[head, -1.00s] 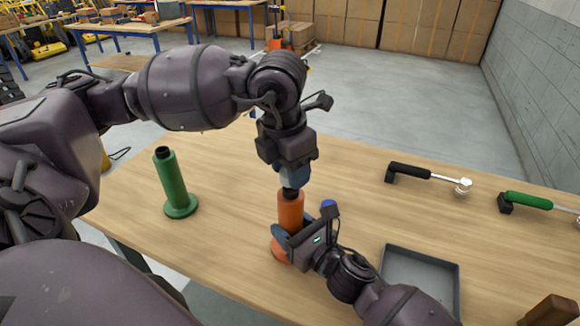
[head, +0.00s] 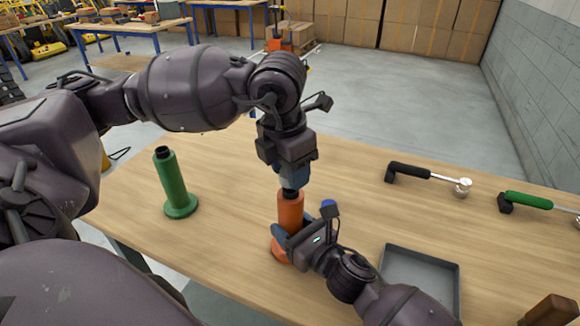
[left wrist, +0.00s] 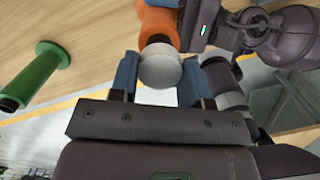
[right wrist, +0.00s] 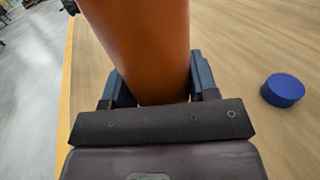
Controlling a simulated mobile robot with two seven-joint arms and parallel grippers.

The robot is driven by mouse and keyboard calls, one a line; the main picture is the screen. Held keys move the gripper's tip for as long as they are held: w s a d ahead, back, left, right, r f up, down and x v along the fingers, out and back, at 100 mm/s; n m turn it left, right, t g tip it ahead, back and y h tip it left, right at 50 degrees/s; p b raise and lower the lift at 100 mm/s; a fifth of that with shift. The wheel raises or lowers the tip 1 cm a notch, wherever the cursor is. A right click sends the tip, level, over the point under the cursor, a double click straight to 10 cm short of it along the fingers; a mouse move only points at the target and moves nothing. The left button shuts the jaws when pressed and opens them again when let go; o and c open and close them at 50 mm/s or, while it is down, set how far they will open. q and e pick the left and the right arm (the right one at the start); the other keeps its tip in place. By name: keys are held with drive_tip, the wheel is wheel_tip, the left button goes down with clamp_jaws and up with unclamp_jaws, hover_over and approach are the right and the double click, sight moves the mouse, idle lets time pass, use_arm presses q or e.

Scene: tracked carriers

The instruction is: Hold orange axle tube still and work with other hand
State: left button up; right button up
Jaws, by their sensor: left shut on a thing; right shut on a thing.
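The orange axle tube (head: 290,212) stands upright on the table, with an orange base and a dark neck at its top. My right gripper (head: 283,240) is shut around its lower part. In the right wrist view the tube (right wrist: 140,45) fills the space between the blue fingers. My left gripper (head: 293,184) is directly above the tube's top, pointing down. In the left wrist view it is shut on a whitish round piece (left wrist: 160,68), which lies in line with the tube's dark neck. I cannot tell whether the piece touches the neck.
A green tube (head: 172,182) stands at the left. A blue round cap (right wrist: 283,90) lies right of the orange tube. A grey tray (head: 420,278), a black-handled tool (head: 410,171) and a green-handled tool (head: 530,201) lie at the right. The table between the tubes is clear.

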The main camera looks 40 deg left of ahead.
sight(283, 175)
use_arm(q)
drive_tip(key=shift+f, duration=1.35)
drive_tip(key=o, duration=1)
drive_tip(key=r, duration=0.4)
drive_tip(key=s+r, duration=0.1)
drive_tip(key=r, duration=0.7)
drive_tip(key=shift+s+a, duration=0.2)
